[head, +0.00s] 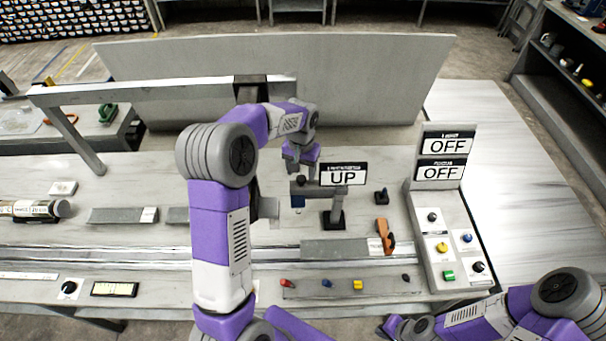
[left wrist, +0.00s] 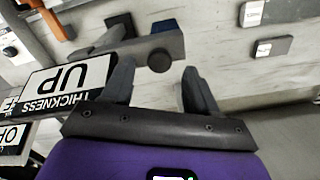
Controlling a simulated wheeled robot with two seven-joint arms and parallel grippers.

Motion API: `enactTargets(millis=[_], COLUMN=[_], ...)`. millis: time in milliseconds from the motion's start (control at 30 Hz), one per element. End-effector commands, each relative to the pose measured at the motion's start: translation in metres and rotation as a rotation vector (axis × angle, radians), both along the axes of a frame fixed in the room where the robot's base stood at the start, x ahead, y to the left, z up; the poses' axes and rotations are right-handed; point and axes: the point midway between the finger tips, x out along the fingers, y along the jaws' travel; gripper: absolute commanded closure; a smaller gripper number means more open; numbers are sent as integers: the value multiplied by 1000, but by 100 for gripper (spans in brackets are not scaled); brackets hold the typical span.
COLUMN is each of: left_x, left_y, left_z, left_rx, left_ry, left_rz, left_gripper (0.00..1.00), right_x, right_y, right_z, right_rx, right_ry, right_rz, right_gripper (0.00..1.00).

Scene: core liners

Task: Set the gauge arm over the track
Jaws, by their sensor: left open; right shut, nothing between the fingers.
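The gauge arm (head: 312,187) is a dark grey bar on a short post (head: 337,212), with a blue-tipped piece hanging at its left end. A sign reading "UP" (head: 343,174) stands by it. In the left wrist view the gauge arm (left wrist: 120,52) ends in a dark round knob (left wrist: 160,60), which appears between or just beyond the fingertips. My left gripper (head: 300,168) is open, just above the arm's end; its fingers also show in the left wrist view (left wrist: 157,78). Contact cannot be told. The track (head: 130,256) runs lengthwise along the bench. My right gripper (head: 390,327) is shut and empty at the bottom right.
A control panel (head: 434,235) with knobs, buttons and two "OFF" signs stands right of the gauge. A grey bar (head: 335,247) and an orange-brown clamp-like piece (head: 385,237) lie by the track. Small coloured parts line the front. An overhead beam (head: 160,90) spans the back left.

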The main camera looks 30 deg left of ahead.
Motion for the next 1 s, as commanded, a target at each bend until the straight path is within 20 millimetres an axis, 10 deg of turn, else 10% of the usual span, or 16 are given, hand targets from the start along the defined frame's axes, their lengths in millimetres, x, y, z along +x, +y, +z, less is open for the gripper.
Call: enactTargets(millis=[533,900,1000], left_x=[0,0,0], left_y=[0,0,0], left_z=[-26,-26,-26], left_rx=[0,0,0], left_ry=[-2,-2,-2], left_rz=[-2,-2,-2], left_gripper=[43,100,100], right_x=[0,0,0], right_y=[0,0,0], right_z=[1,1,1], right_rx=[0,0,0], right_ry=[0,0,0], right_rz=[0,0,0], right_gripper=[100,100,100])
